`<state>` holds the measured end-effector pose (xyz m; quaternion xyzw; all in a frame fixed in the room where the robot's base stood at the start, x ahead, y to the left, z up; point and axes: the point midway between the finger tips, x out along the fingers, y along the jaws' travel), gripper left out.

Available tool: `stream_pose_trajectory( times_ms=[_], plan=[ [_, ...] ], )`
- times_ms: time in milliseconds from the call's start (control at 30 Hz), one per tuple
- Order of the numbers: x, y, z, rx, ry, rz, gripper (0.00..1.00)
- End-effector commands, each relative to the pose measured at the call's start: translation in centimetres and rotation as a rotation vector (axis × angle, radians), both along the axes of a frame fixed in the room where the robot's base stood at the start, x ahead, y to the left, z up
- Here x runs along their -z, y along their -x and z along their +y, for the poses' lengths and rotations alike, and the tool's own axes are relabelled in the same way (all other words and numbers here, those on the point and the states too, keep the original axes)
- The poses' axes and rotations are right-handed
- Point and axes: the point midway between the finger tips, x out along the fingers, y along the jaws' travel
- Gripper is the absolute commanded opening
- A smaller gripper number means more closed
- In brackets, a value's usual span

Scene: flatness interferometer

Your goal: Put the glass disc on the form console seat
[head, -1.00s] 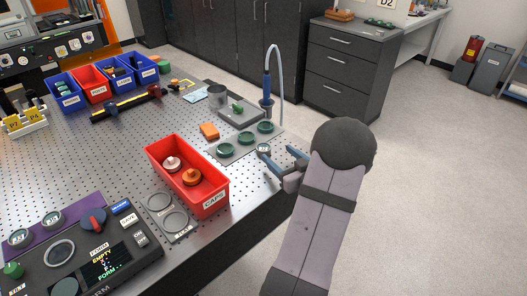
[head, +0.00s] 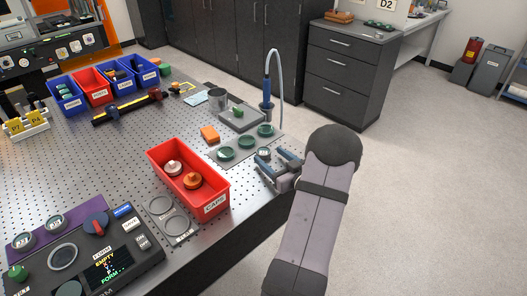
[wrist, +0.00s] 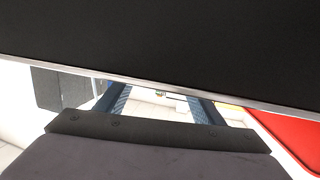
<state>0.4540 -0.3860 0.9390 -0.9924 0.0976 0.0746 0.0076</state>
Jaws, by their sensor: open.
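A small round piece with a pale top (head: 264,153), perhaps the glass disc, sits at the table's right edge, beside the green dishes. My gripper (head: 264,167) is open and empty beside it, just on its near side. Whether a finger touches it I cannot tell. In the wrist view my two blue fingers (wrist: 160,105) are spread, with a tiny pale item between them, partly cut off by a dark panel. The form console (head: 130,245) is at the lower left, with a round ring seat (head: 62,256) that looks empty; its screen reads EMPTY and FORM.
A red caps bin (head: 217,190) with two knobbed caps stands left of my gripper. A grey plate (head: 158,225) with two rings lies in front of it. Green dishes (head: 226,155) and a tall blue-handled hose (head: 266,88) stand behind. Open floor lies to the right.

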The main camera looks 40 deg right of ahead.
Motion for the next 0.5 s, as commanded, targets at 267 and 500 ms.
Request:
stream_pose_trajectory(
  times_ms=[267,500],
  plan=[
    [0.4,-2.4,-0.4,0.0,0.0,0.001,0.62],
    [0.4,-2.4,-0.5,0.001,0.0,0.0,0.62]
  ],
)
